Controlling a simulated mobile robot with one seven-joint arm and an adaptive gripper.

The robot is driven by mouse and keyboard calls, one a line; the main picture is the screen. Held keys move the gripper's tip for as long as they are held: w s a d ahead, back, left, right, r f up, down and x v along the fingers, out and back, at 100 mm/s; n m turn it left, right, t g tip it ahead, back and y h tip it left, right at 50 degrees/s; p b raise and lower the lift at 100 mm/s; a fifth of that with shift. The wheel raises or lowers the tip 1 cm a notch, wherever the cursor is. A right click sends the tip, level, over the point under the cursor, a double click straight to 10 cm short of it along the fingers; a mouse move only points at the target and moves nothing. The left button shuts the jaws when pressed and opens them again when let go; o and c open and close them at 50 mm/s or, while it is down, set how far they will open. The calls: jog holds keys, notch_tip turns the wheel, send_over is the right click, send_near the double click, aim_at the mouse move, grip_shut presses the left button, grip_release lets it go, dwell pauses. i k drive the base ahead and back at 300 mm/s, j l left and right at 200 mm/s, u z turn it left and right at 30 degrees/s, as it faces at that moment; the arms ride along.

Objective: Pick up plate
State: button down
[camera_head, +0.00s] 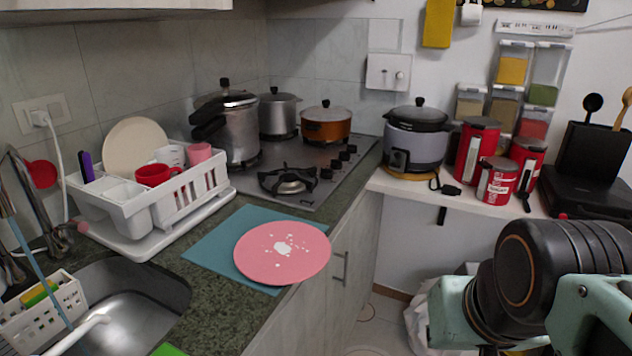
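A round pink plate (258,262) with white blotches in its middle lies flat on a blue-green mat (212,258) on the dark counter. Its right side reaches over the counter's front edge. A second plate, cream coloured (135,142), stands upright in the white dish rack at the left. My arm shows at the lower right, well apart from both plates. The fingers of my gripper do not show in this view.
The white dish rack (112,212) holds red and pink cups. Left of the mat is the sink (120,290); behind it is the stove (310,182) with several pots. A rice cooker (415,145) and red canisters (478,150) stand on the right shelf. Floor before the cabinet looks mostly clear.

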aim_at(278, 251)
jog(key=i+u, duration=0.4)
jog(key=i+l+u, duration=0.15)
jog(key=u, duration=0.25)
